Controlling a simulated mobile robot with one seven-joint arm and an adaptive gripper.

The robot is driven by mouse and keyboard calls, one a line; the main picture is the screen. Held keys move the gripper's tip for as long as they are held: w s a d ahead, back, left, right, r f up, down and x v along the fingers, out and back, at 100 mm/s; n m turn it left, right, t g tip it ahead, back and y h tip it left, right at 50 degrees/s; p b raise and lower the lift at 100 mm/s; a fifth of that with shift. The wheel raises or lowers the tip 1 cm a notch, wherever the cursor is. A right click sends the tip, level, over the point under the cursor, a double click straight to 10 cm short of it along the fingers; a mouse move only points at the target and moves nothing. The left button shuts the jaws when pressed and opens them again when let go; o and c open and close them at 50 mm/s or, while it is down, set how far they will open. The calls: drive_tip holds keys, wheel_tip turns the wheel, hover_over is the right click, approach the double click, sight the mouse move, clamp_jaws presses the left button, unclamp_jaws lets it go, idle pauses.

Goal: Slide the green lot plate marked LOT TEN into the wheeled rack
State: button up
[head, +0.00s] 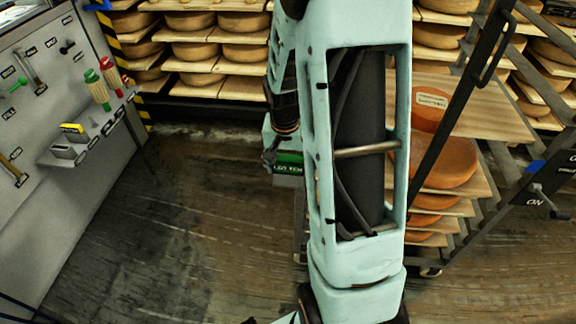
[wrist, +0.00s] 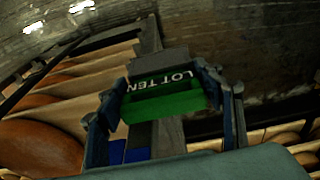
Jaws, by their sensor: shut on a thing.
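The green lot plate (head: 289,162) marked LOT TEN shows in the head view just left of my arm, partly hidden by it. In the wrist view the plate (wrist: 165,104) sits between the two fingers of my gripper (wrist: 165,90), which is shut on it; its lettering appears upside down. The wheeled rack (head: 468,103) stands at the right in the head view, with a dark frame and orange cheese wheels on boards. In the wrist view a grey upright (wrist: 147,35) runs behind the plate. Whether the plate touches it I cannot tell.
A grey tool panel (head: 45,100) with hanging tools and a small ledge (head: 95,140) stands at the left. Shelves of cheese wheels (head: 195,50) fill the back. The wooden floor (head: 170,230) between panel and rack is clear.

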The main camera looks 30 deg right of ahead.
drive_tip(key=shift+f+b, duration=0.6)
drive_tip(key=shift+f, duration=0.2)
drive_tip(key=o, duration=1.3)
wheel_tip(320, 180, up, 12)
drive_tip(key=s+a, duration=0.1)
drive_tip(key=shift+s, duration=0.2)
drive_tip(key=shift+a, duration=0.1)
